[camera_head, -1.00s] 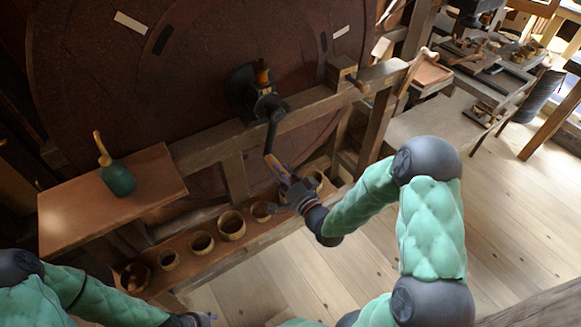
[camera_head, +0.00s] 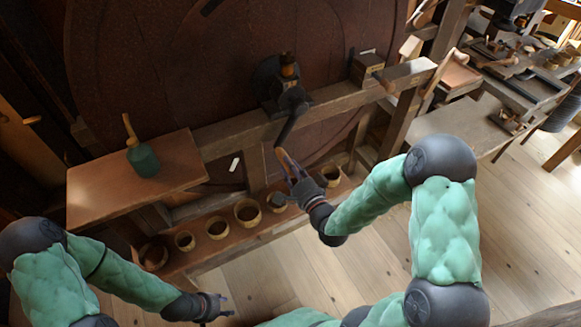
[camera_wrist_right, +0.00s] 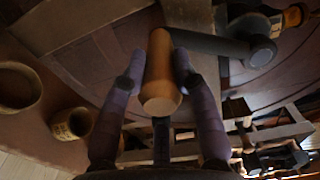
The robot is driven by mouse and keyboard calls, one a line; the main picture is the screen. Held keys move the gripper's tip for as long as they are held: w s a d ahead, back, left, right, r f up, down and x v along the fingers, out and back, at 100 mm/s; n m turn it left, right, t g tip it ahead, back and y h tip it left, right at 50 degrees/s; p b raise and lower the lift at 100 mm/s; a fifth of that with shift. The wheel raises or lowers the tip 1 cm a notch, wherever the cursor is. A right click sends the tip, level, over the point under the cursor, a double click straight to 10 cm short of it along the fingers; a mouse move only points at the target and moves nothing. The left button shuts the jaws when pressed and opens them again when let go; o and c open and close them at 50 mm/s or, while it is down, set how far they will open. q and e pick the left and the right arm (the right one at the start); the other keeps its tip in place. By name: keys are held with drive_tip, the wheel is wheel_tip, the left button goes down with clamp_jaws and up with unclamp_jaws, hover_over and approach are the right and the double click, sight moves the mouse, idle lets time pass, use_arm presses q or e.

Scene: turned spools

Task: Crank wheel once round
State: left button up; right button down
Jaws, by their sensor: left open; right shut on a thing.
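The big dark red wheel (camera_head: 150,60) stands upright behind a wooden frame in the head view. Its black crank arm (camera_head: 291,122) hangs down and slightly left from the hub (camera_head: 282,82). My right gripper (camera_head: 287,163) is shut on the wooden crank handle (camera_head: 281,153) at the arm's low end. In the right wrist view the handle (camera_wrist_right: 160,85) lies between both fingers of the gripper (camera_wrist_right: 158,70), and the crank arm (camera_wrist_right: 208,43) runs off to the right. My left gripper (camera_head: 226,306) is open and empty at the lower middle, away from the wheel.
Several small wooden cups, such as one (camera_head: 247,211), line a low ledge below the crank. A wooden block (camera_head: 366,70) sits on the frame beam (camera_head: 330,100). Plank floor at right is open.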

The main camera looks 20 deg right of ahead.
drive_tip(key=c, duration=1)
unclamp_jaws()
drive_tip(key=shift+s+f, duration=0.1)
drive_tip(key=shift+f, duration=0.05)
drive_tip(key=shift+o, duration=0.2)
drive_tip(key=shift+d, duration=0.15)
drive_tip(key=s, duration=1.2)
drive_tip(key=shift+d, duration=0.4)
drive_tip(key=shift+w, duration=0.1)
